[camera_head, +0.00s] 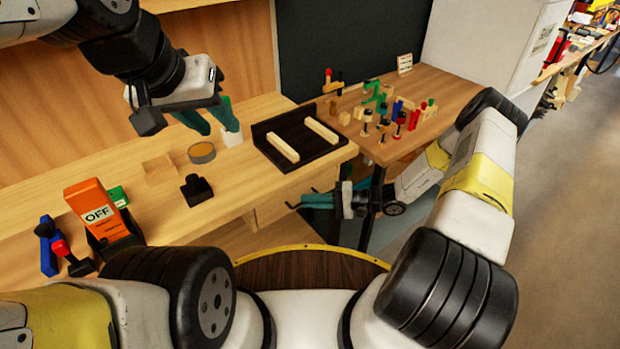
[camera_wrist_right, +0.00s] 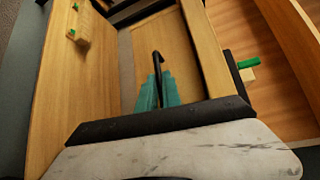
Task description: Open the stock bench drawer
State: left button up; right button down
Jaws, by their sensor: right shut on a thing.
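The stock bench (camera_head: 225,180) runs across the left and middle of the head view. Its drawer front (camera_head: 268,213) is a pale wooden panel below the bench top, partly hidden by my right gripper (camera_head: 312,202). In the right wrist view, the green fingers of my right gripper (camera_wrist_right: 158,92) are shut on a black handle (camera_wrist_right: 157,58) in front of a wooden panel (camera_wrist_right: 175,45). How far the drawer stands out cannot be told.
A black tray (camera_head: 270,130) with two pale wooden strips sits at the bench's right end. A round tin (camera_head: 202,152), a black block (camera_head: 196,190) and an orange OFF box (camera_head: 95,210) stand on the bench. A side table (camera_head: 440,88) holds several clamps and small parts.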

jog(key=shift+s+d, duration=0.15)
dwell(0.5)
jog(key=s+d, duration=0.7)
jog(key=s, duration=0.3)
jog(key=s+d, duration=0.7)
jog(key=s, duration=0.3)
jog(key=shift+d, duration=0.25)
jog(key=c, duration=1.5)
grip_release()
jog(key=v, duration=0.7)
jog(key=shift+d, duration=0.4)
